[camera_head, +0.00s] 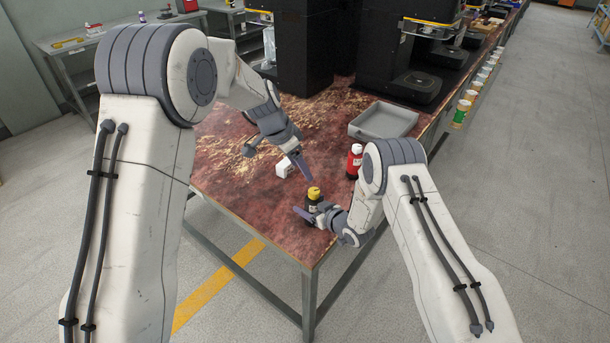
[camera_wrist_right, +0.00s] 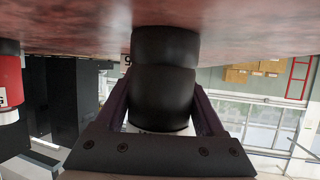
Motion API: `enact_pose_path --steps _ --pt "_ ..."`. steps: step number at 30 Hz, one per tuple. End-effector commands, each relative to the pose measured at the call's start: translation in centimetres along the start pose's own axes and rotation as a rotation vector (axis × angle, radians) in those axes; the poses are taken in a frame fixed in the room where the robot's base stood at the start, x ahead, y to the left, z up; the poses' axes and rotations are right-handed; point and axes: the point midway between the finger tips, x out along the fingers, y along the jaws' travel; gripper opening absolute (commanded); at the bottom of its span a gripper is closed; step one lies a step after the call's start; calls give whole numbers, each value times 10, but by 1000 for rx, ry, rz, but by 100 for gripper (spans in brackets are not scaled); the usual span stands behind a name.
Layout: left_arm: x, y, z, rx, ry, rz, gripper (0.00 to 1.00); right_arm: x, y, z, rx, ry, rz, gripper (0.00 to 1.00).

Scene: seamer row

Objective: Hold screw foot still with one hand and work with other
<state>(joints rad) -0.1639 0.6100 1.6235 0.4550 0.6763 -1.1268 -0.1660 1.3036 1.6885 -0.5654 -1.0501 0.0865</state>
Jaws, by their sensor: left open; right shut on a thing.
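A dark round piece with a yellow top (camera_head: 314,192), which I take to be the screw foot, stands upright near the table's front corner. My right gripper (camera_head: 312,212) is shut around its dark body from the right. In the right wrist view the black body (camera_wrist_right: 165,85) sits between the two fingers, its base at the table surface; the gripper hides the other end. My left gripper (camera_head: 294,160) is open, above and behind the yellow top, with one finger pointing down toward it. I see nothing held in it.
A small white block (camera_head: 284,168) lies beside the left gripper. A grey tray (camera_head: 384,121) and black machines (camera_head: 405,60) stand farther back. The table's left part is clear.

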Motion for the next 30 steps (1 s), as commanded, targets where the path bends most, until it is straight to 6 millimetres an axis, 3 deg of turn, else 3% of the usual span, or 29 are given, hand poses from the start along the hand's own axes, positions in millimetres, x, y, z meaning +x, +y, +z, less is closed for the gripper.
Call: enact_pose_path --steps 14,15,17,26,30 --pt "-9 0 0 0 -1 -1 74 0 0 0 0 1 0 7" --pt "-9 0 0 0 -1 0 74 0 0 0 0 1 0 75" --pt "-9 0 0 0 -1 -1 74 0 0 0 0 1 0 98" --pt "-9 0 0 0 0 -1 74 -2 0 0 0 0 0 100" --pt "-9 0 0 0 0 0 74 -16 1 0 2 -1 2 100"
